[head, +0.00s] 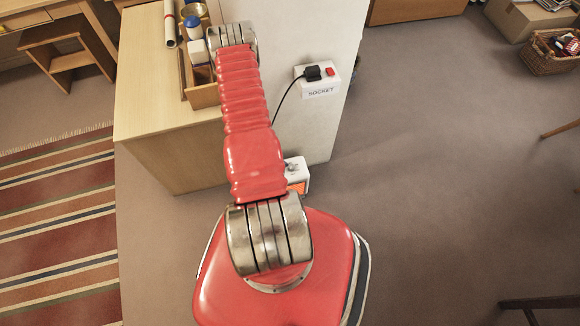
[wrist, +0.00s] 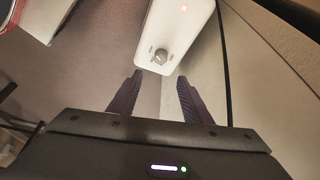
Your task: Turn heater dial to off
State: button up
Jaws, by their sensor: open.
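The heater (head: 298,175) is a small white box with an orange-lit front. It stands on the floor by the pale wall end and is partly hidden behind my arm in the head view. In the wrist view the white heater top (wrist: 180,35) shows a grey round dial (wrist: 159,57) near its close edge, with small marks on both sides that are too small to read. A small red light glows farther up. My gripper (wrist: 157,82) is open, with its two dark fingers apart and empty. The dial appears between and just beyond the fingertips. In the head view the gripper is hidden.
A socket (head: 318,82) with a black plug and a red switch is on the wall end, and a black cable runs down from it. A wooden cabinet (head: 165,110) stands to the left, holding a tray with jars. Open carpet (head: 440,160) lies to the right.

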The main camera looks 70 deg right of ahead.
aim_at(292, 167)
jog(key=shift+x, duration=6.85)
jog(key=shift+a, duration=0.15)
jog(key=shift+c, duration=0.2)
jog(key=shift+f, duration=0.1)
jog(key=c, duration=0.9)
jog(key=shift+a, duration=0.35)
jog(key=shift+c, duration=0.4)
jog(key=shift+s+d, duration=0.1)
jog(key=shift+d, duration=0.05)
